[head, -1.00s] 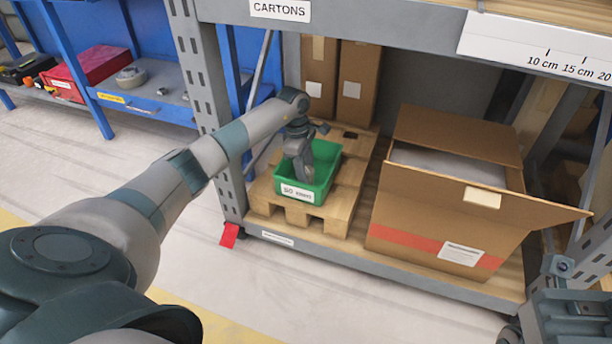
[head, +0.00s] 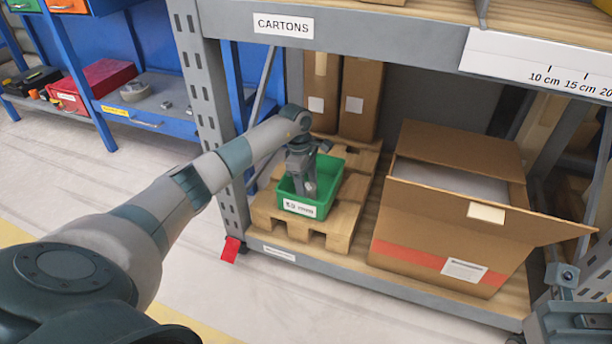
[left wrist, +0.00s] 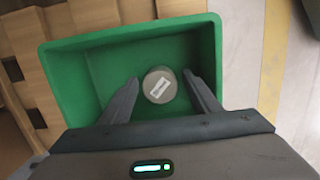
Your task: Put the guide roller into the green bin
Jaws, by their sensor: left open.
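The green bin (head: 330,196) stands on a wooden pallet on the lower shelf, with a white label on its front. My left gripper (left wrist: 160,79) points down into the bin and is open. The guide roller, seen end-on as a round grey piece with a white label (left wrist: 159,85), is inside the bin's outline between the spread fingers, with a gap on each side. Whether it rests on the bin floor is hard to tell.
The pallet (head: 338,232) carries the bin. A large open carton (head: 425,230) stands to the right, tall cartons (head: 360,100) behind. A shelf beam (head: 380,42) runs above, and a grey upright (head: 203,90) stands left of the bin. A red box (head: 95,85) lies on a blue bench.

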